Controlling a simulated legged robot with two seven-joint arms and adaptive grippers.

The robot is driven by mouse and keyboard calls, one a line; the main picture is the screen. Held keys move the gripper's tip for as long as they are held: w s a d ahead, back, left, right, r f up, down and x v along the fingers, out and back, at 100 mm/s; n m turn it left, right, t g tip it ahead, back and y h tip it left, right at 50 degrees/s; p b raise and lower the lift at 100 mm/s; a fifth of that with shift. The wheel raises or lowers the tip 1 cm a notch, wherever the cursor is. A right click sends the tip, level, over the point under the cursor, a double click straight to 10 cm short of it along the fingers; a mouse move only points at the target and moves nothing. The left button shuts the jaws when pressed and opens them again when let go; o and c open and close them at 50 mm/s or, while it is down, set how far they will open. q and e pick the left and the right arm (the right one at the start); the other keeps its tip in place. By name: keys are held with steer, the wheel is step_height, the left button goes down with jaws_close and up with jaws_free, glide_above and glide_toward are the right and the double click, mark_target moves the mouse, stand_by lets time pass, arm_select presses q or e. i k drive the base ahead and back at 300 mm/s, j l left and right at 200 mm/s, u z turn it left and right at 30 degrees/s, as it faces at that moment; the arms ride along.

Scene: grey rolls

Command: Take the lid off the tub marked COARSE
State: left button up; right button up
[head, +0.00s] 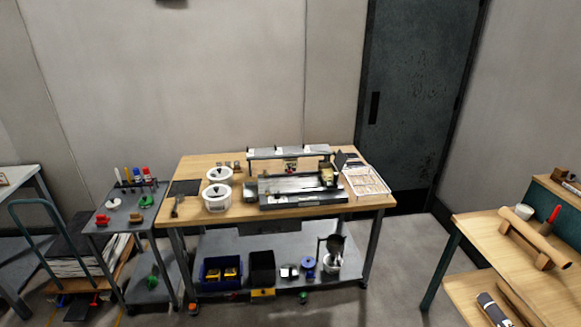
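Two round white tubs stand at the left part of the wooden workbench (300,209), one behind the other. The rear tub (220,182) and the front tub (217,205) each appear to have a white lid on with a dark knob, the rear lid (219,173) and the front lid (215,191). The front tub has small dark marking on its side, too small to read. I cannot tell which tub is marked COARSE. Neither of my grippers is in the head view.
A black machine with a flat bed (300,189) stands right of the tubs. A white wire tray (367,182) is at the bench's right end. A dark flat mat (184,187) lies left of the tubs. A grey cart (125,210) stands left; a wooden table (510,255) stands right. Open floor lies between.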

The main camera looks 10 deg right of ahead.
mark_target(215, 192)
steer(key=i+j+z, duration=0.2)
steer(key=j+z, duration=0.2)
steer(key=j, duration=1.55)
steer(key=k+j+z, duration=0.1)
steer(key=j+z, duration=0.35)
steer(key=j, duration=1.5)
